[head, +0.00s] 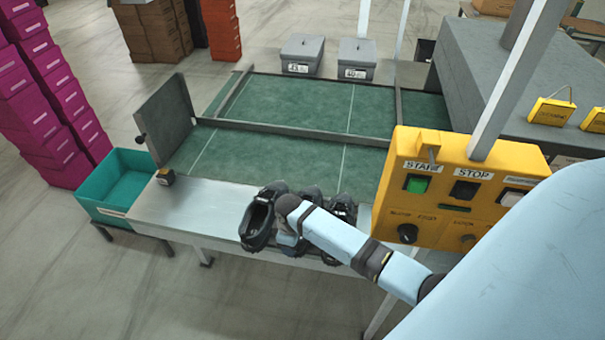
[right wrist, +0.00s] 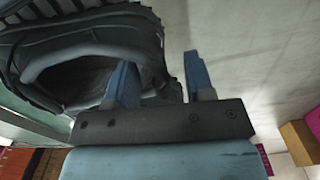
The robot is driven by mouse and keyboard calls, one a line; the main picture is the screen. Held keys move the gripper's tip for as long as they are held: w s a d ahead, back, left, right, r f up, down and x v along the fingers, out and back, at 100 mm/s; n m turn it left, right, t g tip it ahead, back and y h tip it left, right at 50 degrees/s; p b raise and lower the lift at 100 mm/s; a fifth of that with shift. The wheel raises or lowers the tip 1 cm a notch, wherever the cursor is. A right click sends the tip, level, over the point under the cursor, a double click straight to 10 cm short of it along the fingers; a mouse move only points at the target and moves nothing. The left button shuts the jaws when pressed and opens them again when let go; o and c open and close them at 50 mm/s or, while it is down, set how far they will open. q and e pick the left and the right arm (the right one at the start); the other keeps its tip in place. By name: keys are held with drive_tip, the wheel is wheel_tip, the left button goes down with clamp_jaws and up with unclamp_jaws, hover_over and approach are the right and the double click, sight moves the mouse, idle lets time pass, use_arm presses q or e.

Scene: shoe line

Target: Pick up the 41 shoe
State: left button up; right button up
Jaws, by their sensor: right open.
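Several dark shoes stand side by side at the front edge of the metal table: a left one (head: 258,221), a middle one partly behind my arm, and a right one (head: 343,208). No size number is readable on them. My right gripper (head: 287,236) is at the middle shoe, its fingers mostly hidden by the wrist in the head view. In the right wrist view the gripper (right wrist: 158,82) is open. A dark shoe (right wrist: 90,50) fills the upper left; one finger overlaps its opening and its rim appears between the fingers. My left gripper is not in view.
A green belt (head: 300,150) lies behind the metal table (head: 195,205). Two lidded grey boxes (head: 301,55) (head: 357,59) stand at the back. A yellow control panel (head: 460,185) is right of the shoes. A teal bin (head: 125,185) stands left.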

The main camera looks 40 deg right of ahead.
drive_tip(key=shift+f, duration=0.7)
clamp_jaws()
drive_tip(key=shift+r, duration=0.1)
drive_tip(key=shift+r, duration=0.1)
